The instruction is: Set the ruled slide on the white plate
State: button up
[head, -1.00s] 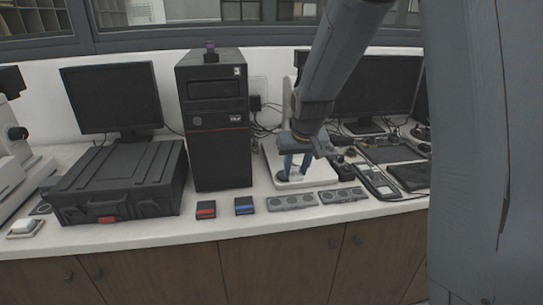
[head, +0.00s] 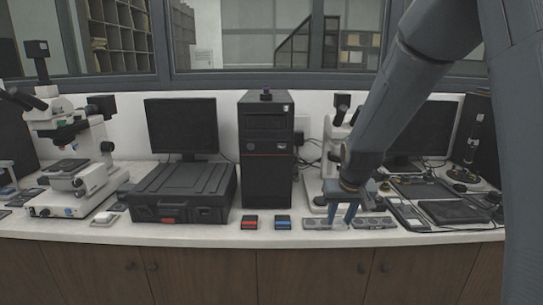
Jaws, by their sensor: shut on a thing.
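My gripper (head: 345,214) points down over the front of the bench, its blue fingers close together at the right end of a grey slide holder (head: 316,223). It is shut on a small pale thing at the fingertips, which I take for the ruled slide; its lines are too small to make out. A white base (head: 316,200) of an instrument stands just behind the gripper and is partly hidden by it. I cannot tell whether this is the white plate.
A second grey holder (head: 375,223) lies to the right. A red box (head: 250,222) and a blue box (head: 283,222) lie to the left, before the black computer tower (head: 265,150). A black case (head: 183,192) and a microscope (head: 70,165) stand further left.

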jog(key=s+f, duration=0.5)
jog(key=f, duration=0.5)
jog(key=s+f, duration=0.5)
jog(key=f, duration=0.6)
jog(key=shift+s+f, duration=0.15)
jog(key=shift+s, duration=0.05)
